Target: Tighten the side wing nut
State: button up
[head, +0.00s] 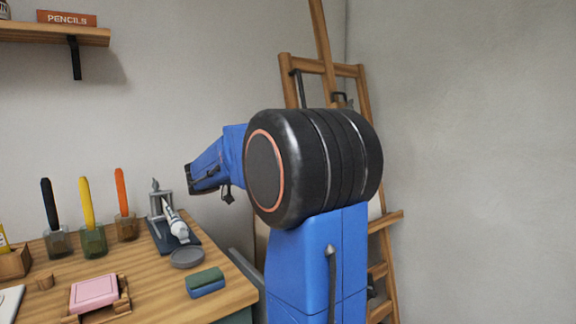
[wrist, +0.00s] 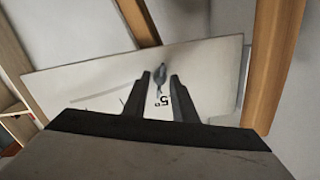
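In the wrist view a small grey wing nut (wrist: 160,74) stands out from a pale plate (wrist: 90,75) with a printed 5° mark and thin dark lines. My gripper (wrist: 160,77) points at the plate with its two dark fingers apart, one on each side of the wing nut in the picture. The fingers look clear of the nut; how deep it sits between them I cannot tell. In the head view my blue and black arm hides part of the wooden easel (head: 285,84), and my fingers cannot be made out there.
Wooden bars (wrist: 277,60) flank the plate in the wrist view. In the head view a desk (head: 150,275) at left holds jars with coloured handles (head: 92,240), a grey dish (head: 187,258), a green and blue block (head: 206,281) and a pink block (head: 94,291). A shelf (head: 50,34) hangs above.

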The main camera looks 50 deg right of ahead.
jog(key=shift+v, duration=3)
jog(key=shift+s, duration=0.1)
